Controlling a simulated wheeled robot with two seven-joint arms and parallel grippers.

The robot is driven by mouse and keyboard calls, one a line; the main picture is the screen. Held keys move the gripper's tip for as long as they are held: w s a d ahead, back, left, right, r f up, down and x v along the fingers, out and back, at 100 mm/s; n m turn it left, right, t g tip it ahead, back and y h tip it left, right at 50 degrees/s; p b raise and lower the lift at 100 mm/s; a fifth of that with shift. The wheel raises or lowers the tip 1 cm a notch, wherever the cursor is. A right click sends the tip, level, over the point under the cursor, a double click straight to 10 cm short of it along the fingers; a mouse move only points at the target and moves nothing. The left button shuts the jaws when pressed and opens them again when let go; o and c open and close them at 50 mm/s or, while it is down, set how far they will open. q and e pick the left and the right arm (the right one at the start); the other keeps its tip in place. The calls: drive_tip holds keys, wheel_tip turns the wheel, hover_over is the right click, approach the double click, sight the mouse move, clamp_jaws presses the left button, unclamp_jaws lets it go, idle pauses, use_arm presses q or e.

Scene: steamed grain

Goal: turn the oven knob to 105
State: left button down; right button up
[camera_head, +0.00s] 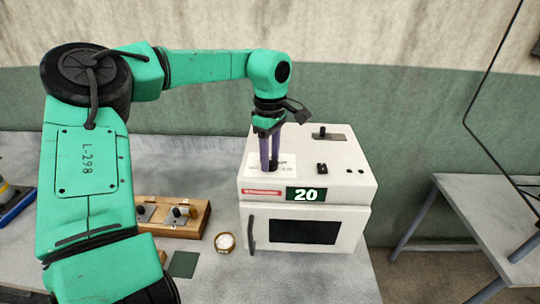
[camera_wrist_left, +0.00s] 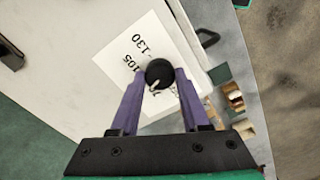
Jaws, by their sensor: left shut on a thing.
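The white oven (camera_head: 308,185) stands on the grey table with its dark-windowed door at the front. A green display (camera_head: 306,194) on its front reads 20. My left gripper (camera_head: 269,168) reaches down onto the oven's top from above. In the left wrist view its two purple fingers are shut on the round black oven knob (camera_wrist_left: 160,73), one on each side. A white label (camera_wrist_left: 130,55) lies under the knob, with 105 and 130 readable on it; the rest is partly hidden by the knob and fingers. My right gripper is not in view.
A wooden block with metal fittings (camera_head: 178,226), a small round brass-rimmed dial (camera_head: 225,242) and a dark green square (camera_head: 183,264) lie left of the oven. More black controls (camera_head: 322,168) sit on the oven's top. A second table (camera_head: 480,205) stands at the right.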

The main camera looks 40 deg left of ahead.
use_arm(q)
drive_tip(key=m, duration=0.4)
drive_tip(key=shift+m, duration=0.3)
drive_tip(key=m, duration=0.4)
drive_tip(key=shift+p, duration=0.35)
drive_tip(key=shift+m, duration=0.4)
drive_tip(key=shift+f, duration=0.1)
drive_tip(key=shift+c, duration=1.9)
unclamp_jaws()
